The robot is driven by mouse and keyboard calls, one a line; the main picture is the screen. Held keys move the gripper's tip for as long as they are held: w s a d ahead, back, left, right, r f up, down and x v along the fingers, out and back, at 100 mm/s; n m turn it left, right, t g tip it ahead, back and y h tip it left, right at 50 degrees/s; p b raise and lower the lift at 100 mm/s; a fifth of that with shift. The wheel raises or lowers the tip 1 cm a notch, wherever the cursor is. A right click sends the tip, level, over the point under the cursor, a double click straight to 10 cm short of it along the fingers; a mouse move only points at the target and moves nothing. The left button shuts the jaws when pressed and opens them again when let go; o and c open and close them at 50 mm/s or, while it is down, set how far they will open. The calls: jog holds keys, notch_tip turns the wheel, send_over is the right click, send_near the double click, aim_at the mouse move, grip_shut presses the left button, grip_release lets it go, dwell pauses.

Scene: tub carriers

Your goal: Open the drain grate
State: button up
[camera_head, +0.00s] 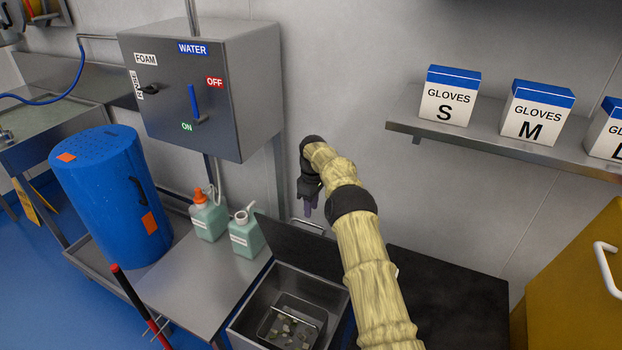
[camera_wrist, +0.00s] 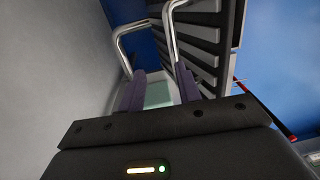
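The drain grate is a dark panel (camera_head: 300,243) tilted up steeply at the back of the open steel sink (camera_head: 250,325). Its bent metal handle (camera_head: 308,226) shows along the upper edge. In the wrist view, the ribbed grate (camera_wrist: 208,48) lies beyond my fingers, with the bright handle (camera_wrist: 172,38) close to the fingertips. My gripper (camera_head: 308,208) is just above the handle in the head view. Its two purple fingers (camera_wrist: 160,88) stand apart, and I see no handle clamped between them. I cannot tell whether a finger touches the handle.
Inside the sink sits a basket (camera_head: 290,329) with small debris. Two green bottles (camera_head: 208,219) stand left of the grate, near a blue drum (camera_head: 110,200). A control box (camera_head: 205,90) is above. A black counter (camera_head: 450,295) lies right; a glove shelf (camera_head: 480,138) is higher.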

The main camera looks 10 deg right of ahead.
notch_tip(320, 180, up, 13)
jog(key=p, duration=0.8)
jog(key=shift+w, duration=0.3)
jog(key=shift+f, duration=0.1)
jog(key=shift+w, duration=0.1)
